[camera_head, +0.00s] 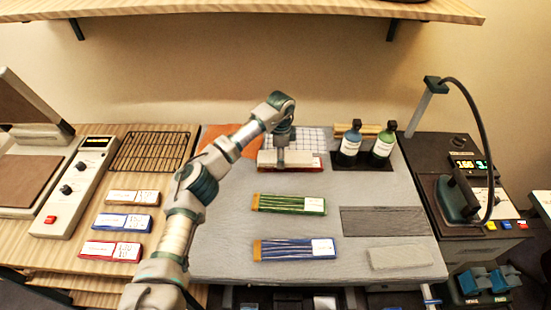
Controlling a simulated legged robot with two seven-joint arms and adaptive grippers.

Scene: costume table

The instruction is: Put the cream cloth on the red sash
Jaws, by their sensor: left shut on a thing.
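The cream cloth (285,158) is a flat pale strip at the back of the grey work surface. My left gripper (283,147) is shut on it from above, and its fingertips are hard to make out. The red sash (318,163) lies under the cream cloth and is mostly hidden; only its right end with a white label shows. I cannot tell whether the cloth touches the sash or hangs just above it. My right gripper is not in view.
A green sash (290,204) and a blue sash (295,248) lie in front. Two bottles (366,148) stand in a dark holder behind right. A dark mesh strip (385,221) and a pale pad (400,257) lie at right. An orange cloth (225,140) lies behind my left arm.

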